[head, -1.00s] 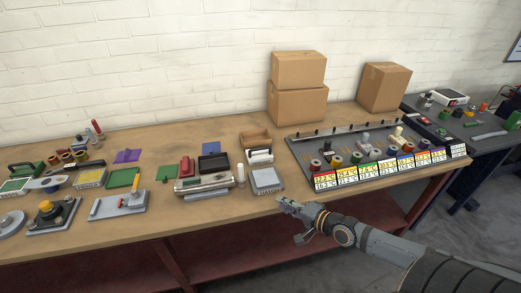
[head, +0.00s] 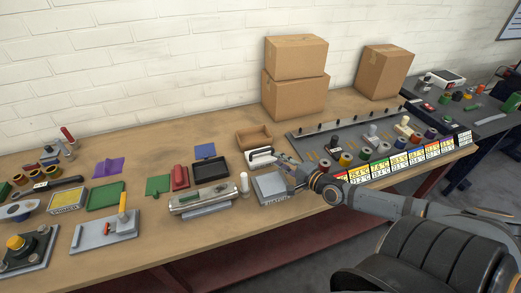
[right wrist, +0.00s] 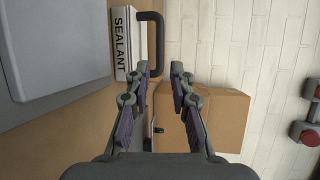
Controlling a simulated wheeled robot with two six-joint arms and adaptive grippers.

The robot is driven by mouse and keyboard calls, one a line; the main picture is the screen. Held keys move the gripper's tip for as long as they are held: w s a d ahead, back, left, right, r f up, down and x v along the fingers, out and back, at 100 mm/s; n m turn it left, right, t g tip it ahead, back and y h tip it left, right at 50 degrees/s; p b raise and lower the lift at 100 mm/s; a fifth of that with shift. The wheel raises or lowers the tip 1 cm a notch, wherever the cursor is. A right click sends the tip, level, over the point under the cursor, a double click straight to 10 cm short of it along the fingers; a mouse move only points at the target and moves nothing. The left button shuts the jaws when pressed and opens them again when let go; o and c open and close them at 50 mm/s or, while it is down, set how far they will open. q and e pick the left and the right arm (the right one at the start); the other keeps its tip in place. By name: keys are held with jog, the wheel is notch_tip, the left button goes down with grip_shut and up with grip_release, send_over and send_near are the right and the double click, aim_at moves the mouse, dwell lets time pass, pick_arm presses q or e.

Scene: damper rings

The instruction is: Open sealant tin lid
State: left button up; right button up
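The sealant tin (head: 261,154) is a low white box with a dark handle, standing towards the back of the bench behind a grey flat-topped box. In the right wrist view its side reads SEALANT (right wrist: 122,45), and a black bar handle (right wrist: 157,40) juts from it. My right gripper (head: 287,166) is over the bench beside the tin. In the right wrist view its fingers (right wrist: 160,70) are apart with nothing between them, and the left fingertip is close to the handle's lower end. I cannot tell whether they touch. My left gripper is not in view.
The grey flat-topped box (head: 268,187) is close to my right gripper. An open brown box (head: 254,137) stands behind the tin. A rack with coloured rings (head: 375,142) is to the right, a white cylinder (head: 244,183) to the left. Cardboard boxes (head: 295,95) stand at the back.

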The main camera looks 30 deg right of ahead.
aim_at(263, 150)
jog(key=b+x, duration=0.2)
jog(key=x, duration=0.3)
jog(key=shift+f, duration=0.15)
jog(key=b+x, duration=0.1)
jog(key=x, duration=0.2)
jog(key=shift+w, duration=0.4)
jog(key=shift+w+a+b, duration=0.1)
jog(key=shift+w+b, duration=0.15)
jog(key=shift+b, duration=0.05)
jog(key=shift+w, duration=0.15)
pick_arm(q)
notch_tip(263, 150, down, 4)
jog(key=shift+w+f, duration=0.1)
pick_arm(e)
grip_shut()
